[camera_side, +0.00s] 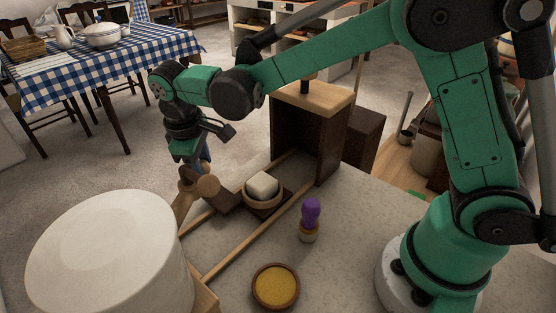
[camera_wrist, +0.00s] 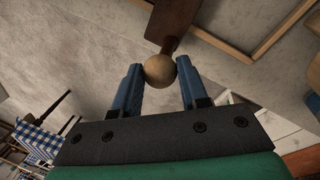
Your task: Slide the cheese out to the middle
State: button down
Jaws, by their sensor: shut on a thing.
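The cheese, a pale block (camera_side: 262,185), sits in a round wooden dish (camera_side: 262,202) on a dark wooden slide (camera_side: 226,201) between two light wooden rails (camera_side: 239,238). It is outside the open front of a dark box (camera_side: 298,135) with a light wooden top. A round wooden knob (camera_side: 208,186) is at the slide's near-left end; it also shows in the wrist view (camera_wrist: 160,69). My gripper (camera_wrist: 159,80) is shut on this knob, with a blue finger on each side. The cheese is out of the wrist view. In the side view the fingertips are partly hidden.
A large white drum-shaped thing (camera_side: 105,255) stands at the front left. A table with a checked cloth (camera_side: 120,64) is far behind.

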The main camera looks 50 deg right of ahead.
jog(key=shift+a, duration=0.45)
jog(key=shift+c, duration=2.3)
grip_release()
jog(key=shift+r, duration=0.1)
jog(key=r, duration=0.5)
jog(key=shift+s+a+r, duration=0.2)
jog(key=shift+s+a, duration=0.1)
jog(key=shift+a, duration=0.1)
